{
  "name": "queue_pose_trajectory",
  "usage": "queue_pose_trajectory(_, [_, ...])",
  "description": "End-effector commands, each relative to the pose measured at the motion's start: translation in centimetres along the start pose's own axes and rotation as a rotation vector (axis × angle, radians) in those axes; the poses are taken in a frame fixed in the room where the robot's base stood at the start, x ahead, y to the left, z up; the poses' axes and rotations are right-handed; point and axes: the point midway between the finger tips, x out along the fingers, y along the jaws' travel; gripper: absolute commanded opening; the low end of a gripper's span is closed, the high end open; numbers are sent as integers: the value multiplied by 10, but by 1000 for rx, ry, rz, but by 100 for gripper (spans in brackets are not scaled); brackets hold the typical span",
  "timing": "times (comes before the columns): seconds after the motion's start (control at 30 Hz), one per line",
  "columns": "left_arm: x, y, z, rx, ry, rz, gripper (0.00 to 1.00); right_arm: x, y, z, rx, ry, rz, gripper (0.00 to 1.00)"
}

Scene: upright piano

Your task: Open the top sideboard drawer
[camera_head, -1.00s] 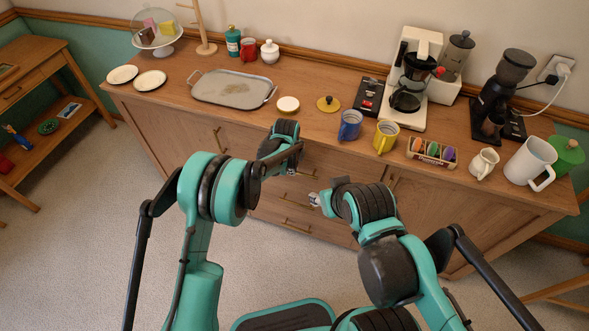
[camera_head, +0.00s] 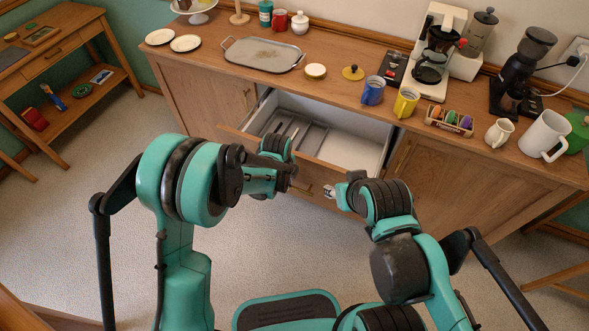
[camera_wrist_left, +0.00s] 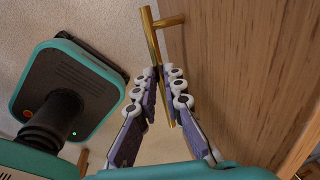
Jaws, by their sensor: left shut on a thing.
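The wooden sideboard (camera_head: 455,175) stands across the head view. Its top middle drawer (camera_head: 350,150) is pulled well out and shows a pale interior with a grey divided tray (camera_head: 300,132) at the left. My left gripper (camera_head: 292,184) is at the drawer's front. In the left wrist view my left gripper (camera_wrist_left: 165,75) is shut on the brass bar handle (camera_wrist_left: 151,35), beside the wooden drawer front (camera_wrist_left: 245,70). My right gripper (camera_head: 330,191) is in front of the sideboard, near the drawer front and apart from the left one. Its fingers are too small to read.
On the sideboard top are a metal tray (camera_head: 262,55), a blue mug (camera_head: 373,91), a yellow mug (camera_head: 405,102), a coffee maker (camera_head: 436,60) and a white pitcher (camera_head: 543,135). A side table (camera_head: 50,60) stands at the left.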

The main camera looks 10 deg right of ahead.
Motion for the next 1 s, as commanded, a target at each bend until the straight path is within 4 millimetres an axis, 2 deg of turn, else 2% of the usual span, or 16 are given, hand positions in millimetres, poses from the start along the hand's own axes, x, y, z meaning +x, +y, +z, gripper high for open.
queue_pose_trajectory(0.1, [-3,21,0,0,0,0,0,3,0,2,0,0,0,40])
queue_pose_trajectory(0.3, [-8,42,0,0,0,0,0,5,0,4,0,0,0,40])
queue_pose_trajectory(0.5, [-9,49,0,0,0,0,0,5,0,4,0,0,0,40])
queue_pose_trajectory(0.83, [-9,49,0,0,0,0,0,5,0,4,0,0,0,40])
queue_pose_trajectory(0.9, [-9,49,0,0,0,0,25,5,0,4,0,0,0,40])
queue_pose_trajectory(0.93, [-9,49,0,0,0,0,31,5,0,4,0,0,0,40])
queue_pose_trajectory(1.0, [-9,49,0,0,0,0,31,5,0,4,0,0,0,40])
